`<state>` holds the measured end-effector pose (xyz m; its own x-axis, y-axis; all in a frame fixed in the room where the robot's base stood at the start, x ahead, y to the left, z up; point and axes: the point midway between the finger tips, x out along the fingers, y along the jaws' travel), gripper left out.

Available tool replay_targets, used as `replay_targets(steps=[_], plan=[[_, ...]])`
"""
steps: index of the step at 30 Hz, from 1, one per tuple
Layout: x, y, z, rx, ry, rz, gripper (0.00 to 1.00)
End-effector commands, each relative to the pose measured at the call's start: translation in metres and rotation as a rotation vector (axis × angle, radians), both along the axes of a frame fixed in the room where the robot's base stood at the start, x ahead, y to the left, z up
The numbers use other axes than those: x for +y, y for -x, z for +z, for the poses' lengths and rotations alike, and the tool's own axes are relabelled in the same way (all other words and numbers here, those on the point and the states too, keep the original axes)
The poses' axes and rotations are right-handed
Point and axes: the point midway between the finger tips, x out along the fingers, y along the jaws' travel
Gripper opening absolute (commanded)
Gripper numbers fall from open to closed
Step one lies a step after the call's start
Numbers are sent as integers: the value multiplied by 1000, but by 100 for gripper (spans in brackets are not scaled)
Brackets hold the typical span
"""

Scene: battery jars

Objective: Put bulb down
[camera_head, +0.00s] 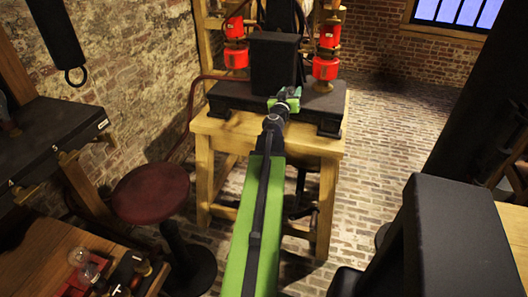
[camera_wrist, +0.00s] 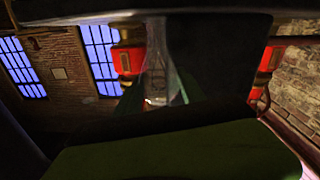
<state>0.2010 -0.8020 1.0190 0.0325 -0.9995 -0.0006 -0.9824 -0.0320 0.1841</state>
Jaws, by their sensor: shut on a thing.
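My gripper (camera_head: 286,101) is at the far end of my green arm, over the front of the black base of the machine on the wooden table. It is shut on a clear glass thing, which looks like the bulb (camera_wrist: 157,62), seen in the middle of the wrist view. The glass is faint and partly dark there, so its exact outline and whether it touches anything are hard to tell. In the head view the held bulb is hidden or too small to make out.
A wooden table (camera_head: 226,131) carries the black base (camera_head: 232,97), a black block (camera_head: 274,62) and red insulators (camera_head: 325,68). A dark red stool (camera_head: 150,194) stands left. Glass bulbs (camera_head: 88,271) sit on a bench at lower left. Brick floor (camera_head: 385,130) is open to the right.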

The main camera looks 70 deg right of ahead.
Motion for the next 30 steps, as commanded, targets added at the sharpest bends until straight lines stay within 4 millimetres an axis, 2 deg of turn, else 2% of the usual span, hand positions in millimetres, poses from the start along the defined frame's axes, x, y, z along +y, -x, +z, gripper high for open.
replay_targets(steps=[1, 2, 10, 13, 21, 25, 30], plan=[[-3, 4, -21, 1, 1, 8, 0], [-4, 4, -24, 1, 1, 13, 0], [-6, 3, -28, 1, 0, 27, 0], [-6, -14, -43, 1, 0, 31, 0], [-1, -84, -86, 1, 1, 30, 0], [0, -104, -95, 1, 0, 27, 0], [2, -109, -95, 1, 1, 25, 0]])
